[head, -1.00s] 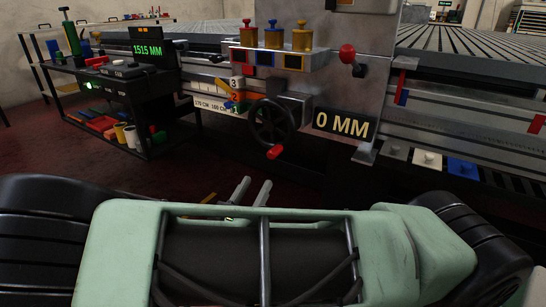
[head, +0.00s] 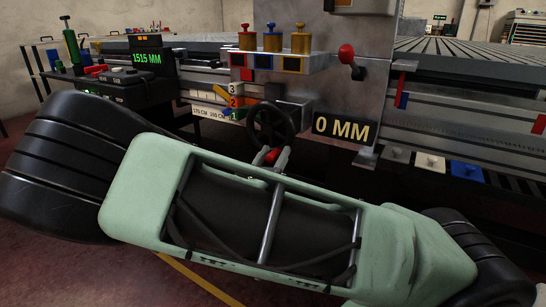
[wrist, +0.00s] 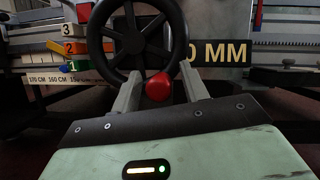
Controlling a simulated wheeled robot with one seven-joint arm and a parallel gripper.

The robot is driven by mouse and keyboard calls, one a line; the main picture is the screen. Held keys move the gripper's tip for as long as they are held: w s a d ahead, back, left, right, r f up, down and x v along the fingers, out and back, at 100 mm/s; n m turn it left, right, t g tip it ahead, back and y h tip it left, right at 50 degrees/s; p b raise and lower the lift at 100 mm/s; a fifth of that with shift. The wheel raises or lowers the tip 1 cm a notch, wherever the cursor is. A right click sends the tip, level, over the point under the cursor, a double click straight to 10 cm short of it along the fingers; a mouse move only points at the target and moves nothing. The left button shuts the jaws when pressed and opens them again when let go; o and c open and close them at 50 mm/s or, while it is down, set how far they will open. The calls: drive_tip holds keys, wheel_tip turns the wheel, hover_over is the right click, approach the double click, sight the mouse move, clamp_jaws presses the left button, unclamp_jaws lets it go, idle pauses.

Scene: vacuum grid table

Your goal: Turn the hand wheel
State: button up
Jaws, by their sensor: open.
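The black spoked hand wheel (head: 262,122) is mounted upright on the machine's front, left of the "0 MM" display (head: 342,128). Its red knob (head: 270,157) is at the bottom of the rim. In the wrist view, the wheel (wrist: 158,38) fills the upper middle and the red knob (wrist: 159,87) shows between my fingers. My gripper (wrist: 158,88) is open, one grey finger on each side of the knob, with gaps showing. In the head view my gripper (head: 268,158) is at the knob, its base partly hidden by my arm.
A red-knobbed lever (head: 346,54) is at upper right of the wheel. Numbered blocks 1, 2 and 3 (head: 232,101) sit just left of it. A shelf cart with a "1515 MM" display (head: 147,58) is farther left. Floor is clear at lower left.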

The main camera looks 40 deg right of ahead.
sight(259, 143)
clamp_jaws()
drive_tip(key=shift+p, duration=0.5)
